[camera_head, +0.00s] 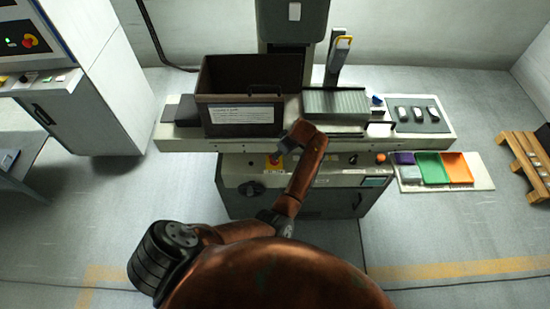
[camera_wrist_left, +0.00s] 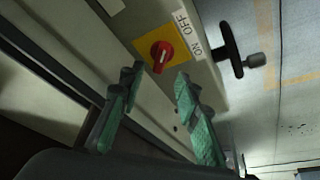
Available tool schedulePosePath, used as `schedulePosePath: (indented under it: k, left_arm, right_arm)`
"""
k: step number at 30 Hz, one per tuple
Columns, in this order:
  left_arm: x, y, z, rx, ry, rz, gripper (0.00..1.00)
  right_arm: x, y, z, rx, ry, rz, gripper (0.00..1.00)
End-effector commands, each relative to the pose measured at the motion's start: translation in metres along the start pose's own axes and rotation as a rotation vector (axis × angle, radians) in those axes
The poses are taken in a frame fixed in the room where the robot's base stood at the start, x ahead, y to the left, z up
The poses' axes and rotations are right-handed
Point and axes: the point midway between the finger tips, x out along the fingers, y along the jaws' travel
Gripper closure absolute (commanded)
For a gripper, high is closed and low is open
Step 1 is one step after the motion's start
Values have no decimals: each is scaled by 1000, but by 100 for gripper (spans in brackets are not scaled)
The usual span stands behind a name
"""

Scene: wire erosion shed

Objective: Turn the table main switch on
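The main switch is a red rotary knob (camera_wrist_left: 163,57) on a yellow plate in the left wrist view. OFF and ON labels stand beside the plate; I cannot tell clearly which one the knob points to. In the head view the switch (camera_head: 274,161) shows small on the machine's front panel, just left of my copper arm. My left gripper (camera_wrist_left: 158,77), with green finger pads, is open and empty. Its fingertips point toward the switch and look apart from it. In the head view the left gripper is hidden by the arm. My right gripper is not in view.
A black handle (camera_wrist_left: 232,52) sticks out near the switch. A brown bin (camera_head: 247,130) and a grey ribbed block (camera_head: 336,104) stand on the machine's top. Purple, green and orange trays (camera_head: 429,167) lie at the right. A control cabinet (camera_head: 80,100) stands at the left.

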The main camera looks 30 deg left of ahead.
Motion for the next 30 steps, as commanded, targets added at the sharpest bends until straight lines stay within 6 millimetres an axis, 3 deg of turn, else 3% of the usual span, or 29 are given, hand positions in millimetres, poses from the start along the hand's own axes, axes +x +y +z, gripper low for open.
schedulePosePath:
  k: [13, 25, 30]
  left_arm:
    - [64, -2, -1, 1, 0, -2, 70]
    - [71, -2, -1, 0, 0, 0, 70]
    - [71, -2, -1, 1, 0, 0, 82]
  right_arm:
    - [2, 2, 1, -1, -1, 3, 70]
    - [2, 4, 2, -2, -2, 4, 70]
    - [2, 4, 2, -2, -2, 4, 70]
